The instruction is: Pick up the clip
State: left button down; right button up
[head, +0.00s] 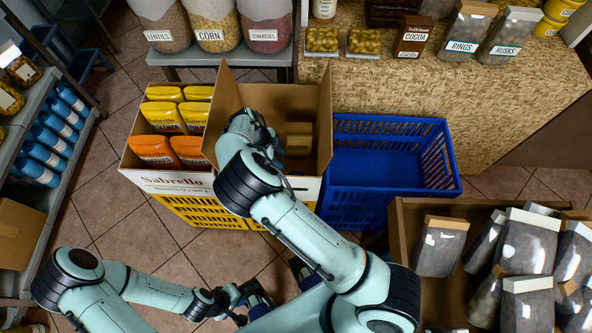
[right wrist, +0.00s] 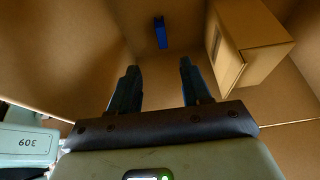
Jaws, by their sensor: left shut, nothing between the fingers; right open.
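The clip, a small blue piece with a dark top, shows in the right wrist view (right wrist: 161,34) inside an open cardboard box (head: 325,105), against the bare cardboard. My right gripper (right wrist: 157,80) is inside the same box, open, with nothing between its two dark fingers. The clip appears beyond the fingertips, roughly in line with the gap and apart from them. In the head view my right arm covers much of the box interior, and I cannot make out the clip there. My left gripper (head: 247,301) is shut and empty, low over the tiled floor, away from the box.
A small brown carton (head: 299,138) stands in the box, right of the clip in the right wrist view (right wrist: 252,45). Yellow and orange packets (head: 160,115) are left of the box. An empty blue crate (head: 385,127) is right. A carton of grey bags (head: 400,240) stands front right.

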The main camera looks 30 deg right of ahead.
aim_at(296, 174)
jog(key=x, duration=1.3)
jog(key=shift+d+f, duration=0.2)
grip_shut()
